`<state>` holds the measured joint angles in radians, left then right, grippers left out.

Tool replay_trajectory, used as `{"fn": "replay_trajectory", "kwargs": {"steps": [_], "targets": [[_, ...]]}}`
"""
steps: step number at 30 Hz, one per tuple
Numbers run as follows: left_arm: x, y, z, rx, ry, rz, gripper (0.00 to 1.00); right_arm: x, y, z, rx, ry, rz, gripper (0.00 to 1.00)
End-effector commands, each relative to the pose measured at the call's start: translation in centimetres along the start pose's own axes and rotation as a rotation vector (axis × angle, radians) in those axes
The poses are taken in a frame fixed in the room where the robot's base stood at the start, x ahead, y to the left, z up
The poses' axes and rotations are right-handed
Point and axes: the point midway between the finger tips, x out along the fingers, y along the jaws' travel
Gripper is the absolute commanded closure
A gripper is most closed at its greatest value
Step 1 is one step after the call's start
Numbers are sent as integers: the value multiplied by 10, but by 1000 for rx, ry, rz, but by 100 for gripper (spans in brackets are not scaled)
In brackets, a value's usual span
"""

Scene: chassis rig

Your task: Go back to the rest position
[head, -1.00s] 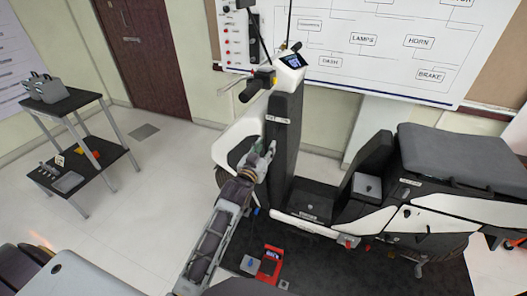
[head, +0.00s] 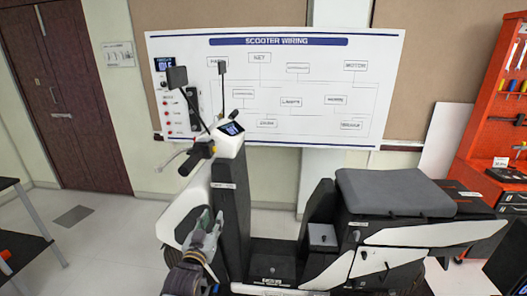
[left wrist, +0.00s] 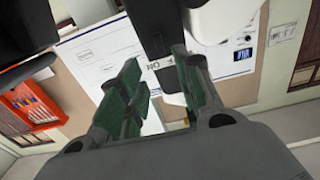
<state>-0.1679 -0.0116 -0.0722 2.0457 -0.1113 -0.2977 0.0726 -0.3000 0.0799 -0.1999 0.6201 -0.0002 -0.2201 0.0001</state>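My left gripper (head: 207,228) is in front of the scooter's front column, at the lower middle of the head view. In the left wrist view its two green-padded fingers (left wrist: 160,88) stand apart with nothing between them. The dark column panel of the scooter (left wrist: 150,35) shows beyond the fingertips; I cannot tell whether they touch it. My right gripper is not in view.
The scooter (head: 335,235) fills the lower middle, with its handlebar (head: 200,150) and mirrors rising above my left gripper. A wiring board (head: 270,90) hangs behind it. A red tool rack (head: 495,130) stands right and a dark shelf (head: 22,250) left. Floor shows between shelf and scooter.

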Motion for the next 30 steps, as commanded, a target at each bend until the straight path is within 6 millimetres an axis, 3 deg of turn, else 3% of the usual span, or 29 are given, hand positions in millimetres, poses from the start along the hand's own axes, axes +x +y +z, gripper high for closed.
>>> {"fn": "replay_trajectory", "kwargs": {"steps": [5, 8, 17, 23, 30], "targets": [[4, 3, 37, 8, -52, 7, 66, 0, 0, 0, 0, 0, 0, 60], [6, 5, 72, 10, -104, 13, 66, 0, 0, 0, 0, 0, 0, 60], [-4, 18, 200, 16, -299, 39, 66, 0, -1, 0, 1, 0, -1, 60], [-26, 25, 284, 22, -434, 57, 66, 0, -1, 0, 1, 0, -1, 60], [-72, 31, 382, 29, -599, 77, 66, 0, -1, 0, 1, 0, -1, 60]]}}
